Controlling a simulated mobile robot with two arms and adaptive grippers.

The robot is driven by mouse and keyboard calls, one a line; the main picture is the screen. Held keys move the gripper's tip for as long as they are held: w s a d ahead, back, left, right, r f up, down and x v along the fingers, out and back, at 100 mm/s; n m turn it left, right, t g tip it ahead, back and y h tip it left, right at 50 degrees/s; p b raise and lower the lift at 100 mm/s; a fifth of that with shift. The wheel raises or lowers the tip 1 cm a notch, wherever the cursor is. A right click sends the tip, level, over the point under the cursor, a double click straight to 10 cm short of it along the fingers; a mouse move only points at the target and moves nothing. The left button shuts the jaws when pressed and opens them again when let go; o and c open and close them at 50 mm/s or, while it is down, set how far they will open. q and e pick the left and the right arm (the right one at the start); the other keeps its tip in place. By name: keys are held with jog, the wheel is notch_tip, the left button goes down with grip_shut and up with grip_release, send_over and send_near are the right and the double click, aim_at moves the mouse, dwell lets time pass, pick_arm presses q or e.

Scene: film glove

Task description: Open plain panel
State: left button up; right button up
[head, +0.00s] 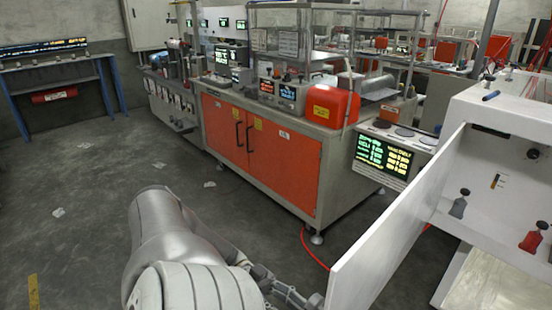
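The plain panel (392,235) is a flat white door on the white cabinet at the right. It stands swung well away from the cabinet, and part of the inside shows. One grey arm of mine, which I take to be the left, rises from the bottom edge and bends right. Its gripper (292,293) is low in the picture, close to the panel's near lower edge. I cannot tell whether it touches the panel, and its fingertips are too small and partly hidden to judge. My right gripper is not in view.
Inside the cabinet are a grey item (459,204) and a red item (533,237). An orange-doored machine bench (262,147) stands behind the panel. A red cable (312,250) lies on the floor by the panel. The floor at left is mostly clear.

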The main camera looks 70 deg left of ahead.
pick_arm(q)
jog(key=shift+v, duration=2.1)
